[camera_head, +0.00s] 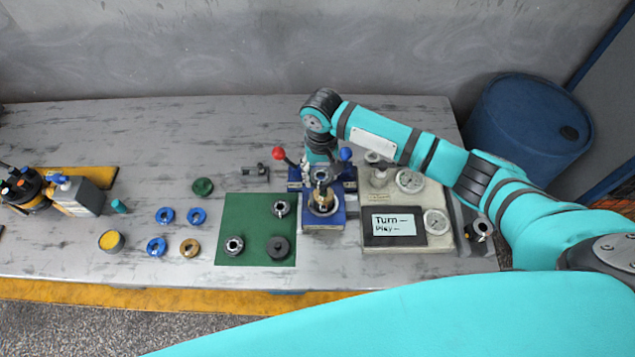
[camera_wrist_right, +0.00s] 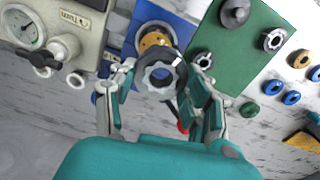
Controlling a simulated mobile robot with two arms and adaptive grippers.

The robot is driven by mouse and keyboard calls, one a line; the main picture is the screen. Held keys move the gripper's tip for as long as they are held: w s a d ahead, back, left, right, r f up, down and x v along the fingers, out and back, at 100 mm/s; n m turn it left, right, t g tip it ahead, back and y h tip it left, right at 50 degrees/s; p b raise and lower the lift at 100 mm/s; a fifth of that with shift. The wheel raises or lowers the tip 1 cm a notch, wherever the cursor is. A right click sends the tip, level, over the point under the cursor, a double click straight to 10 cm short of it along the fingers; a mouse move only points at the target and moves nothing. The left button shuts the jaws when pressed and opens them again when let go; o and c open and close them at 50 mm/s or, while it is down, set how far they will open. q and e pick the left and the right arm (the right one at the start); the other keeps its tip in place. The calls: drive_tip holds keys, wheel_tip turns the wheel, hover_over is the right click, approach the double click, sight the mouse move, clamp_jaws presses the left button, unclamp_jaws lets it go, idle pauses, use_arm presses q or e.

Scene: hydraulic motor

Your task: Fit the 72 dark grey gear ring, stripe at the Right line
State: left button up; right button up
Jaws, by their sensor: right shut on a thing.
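My right gripper (camera_head: 322,182) is over the blue fixture (camera_head: 335,215) with its jaws pointing down. In the right wrist view, the gripper (camera_wrist_right: 162,88) is shut on a dark grey gear ring (camera_wrist_right: 180,72) with a toothed hole. A brass round part (camera_head: 323,205) sits in the fixture. It also shows beyond the held ring in the wrist view (camera_wrist_right: 154,40). I cannot tell whether the ring touches it. No number, stripe or Right line is readable. My left gripper is not in view.
A green mat (camera_head: 240,210) left of the fixture holds several grey parts. Blue rings (camera_head: 165,215) and a brass ring (camera_head: 189,248) lie further left. The fixture has red (camera_head: 278,153) and blue (camera_head: 345,154) knobs. A gauge panel (camera_head: 440,200) stands close on the right.

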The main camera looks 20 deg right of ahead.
drive_tip(key=shift+d+r+m, duration=0.1)
drive_tip(key=shift+d+m, duration=0.3)
drive_tip(key=shift+d, duration=0.05)
drive_tip(key=shift+w+f, duration=0.1)
drive_tip(key=shift+f, duration=0.6)
drive_tip(key=shift+f+b, duration=0.7)
drive_tip(key=shift+f, duration=0.35)
use_arm(q)
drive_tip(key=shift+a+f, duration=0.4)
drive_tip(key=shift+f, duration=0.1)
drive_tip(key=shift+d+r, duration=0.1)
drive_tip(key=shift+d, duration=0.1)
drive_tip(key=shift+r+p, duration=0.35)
drive_tip(key=shift+p, duration=0.1)
use_arm(e)
drive_tip(key=shift+r, duration=0.1)
use_arm(q)
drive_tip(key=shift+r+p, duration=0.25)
drive_tip(key=shift+p, duration=0.05)
use_arm(e)
drive_tip(key=shift+a+f, duration=0.1)
drive_tip(key=shift+f, duration=0.1)
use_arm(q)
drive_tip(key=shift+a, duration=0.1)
use_arm(e)
drive_tip(key=shift+f, duration=0.7)
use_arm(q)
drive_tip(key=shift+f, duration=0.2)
use_arm(e)
drive_tip(key=shift+f, duration=0.55)
